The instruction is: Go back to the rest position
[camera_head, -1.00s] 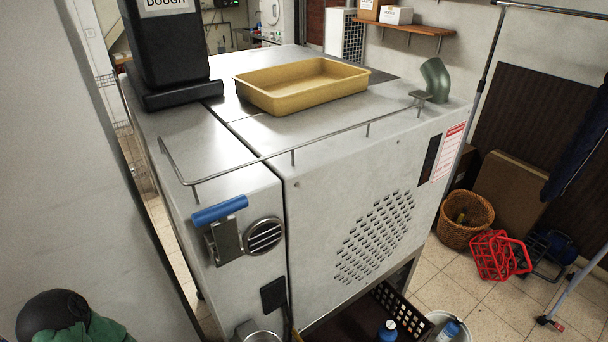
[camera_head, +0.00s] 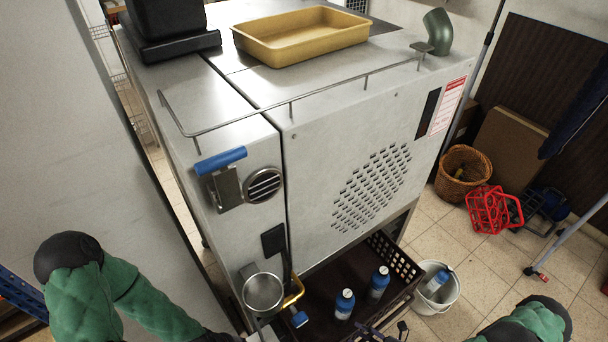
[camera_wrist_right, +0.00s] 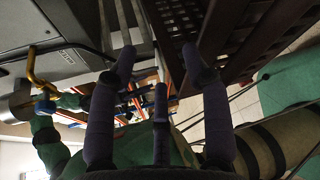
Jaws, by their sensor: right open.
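My right gripper (camera_wrist_right: 158,68) is open in the right wrist view, its dark fingers spread with nothing held between them. In the head view dark parts that look like its fingers (camera_head: 386,331) show at the bottom edge, in front of the crate. My green right forearm (camera_head: 528,322) enters at the lower right. My green left arm (camera_head: 80,295) is bent at the lower left, and its gripper is not visible.
A big grey machine (camera_head: 240,110) fills the middle, with a yellow tray (camera_head: 300,45) on top. A white bucket (camera_head: 436,298) stands right.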

